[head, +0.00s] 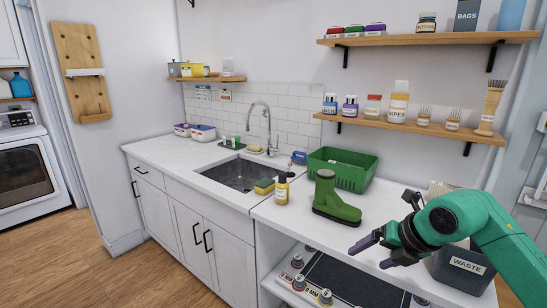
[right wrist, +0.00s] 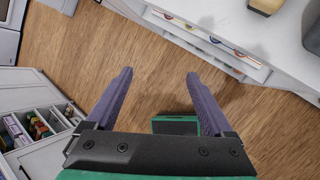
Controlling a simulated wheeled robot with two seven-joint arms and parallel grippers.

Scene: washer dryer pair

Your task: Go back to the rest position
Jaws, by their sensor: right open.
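My right gripper (head: 373,254) comes in from the right in the head view, on a green arm. Its purple fingers point left, in front of the counter near the green boot. In the right wrist view the fingers of the right gripper (right wrist: 158,74) are spread apart with nothing between them, and wood floor shows beyond. My left gripper is in neither view.
A green boot (head: 337,205), a yellow bottle (head: 281,190) and a green basket (head: 343,171) stand on the white counter (head: 285,215). A waste bin (head: 462,268) is close below my right arm. Wood floor (head: 60,250) is clear at the left.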

